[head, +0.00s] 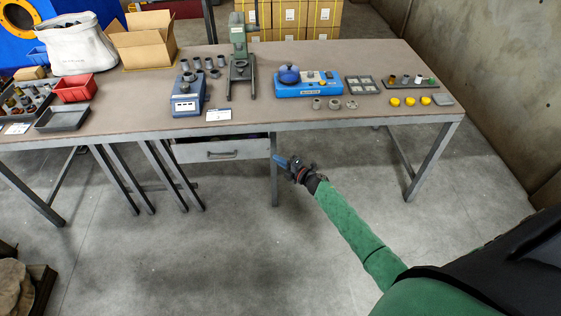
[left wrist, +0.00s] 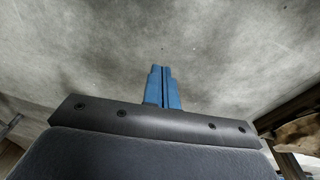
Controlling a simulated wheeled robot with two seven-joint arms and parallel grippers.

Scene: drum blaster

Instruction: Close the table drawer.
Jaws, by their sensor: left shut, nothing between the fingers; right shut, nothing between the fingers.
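The table drawer (head: 221,150) is a grey box with a small handle (head: 222,154) on its front, under the middle of the table (head: 300,125) in the head view. A dark gap shows along its top edge; how far it stands out is hard to tell. My right gripper (head: 279,160) is shut and empty, just right of the drawer front, near a table leg. Whether it touches anything I cannot tell. My left gripper (left wrist: 163,85) is shut and empty in the left wrist view, with grey concrete floor behind it. It does not show in the head view.
Table legs (head: 273,170) stand near the drawer. The floor (head: 220,250) in front is clear.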

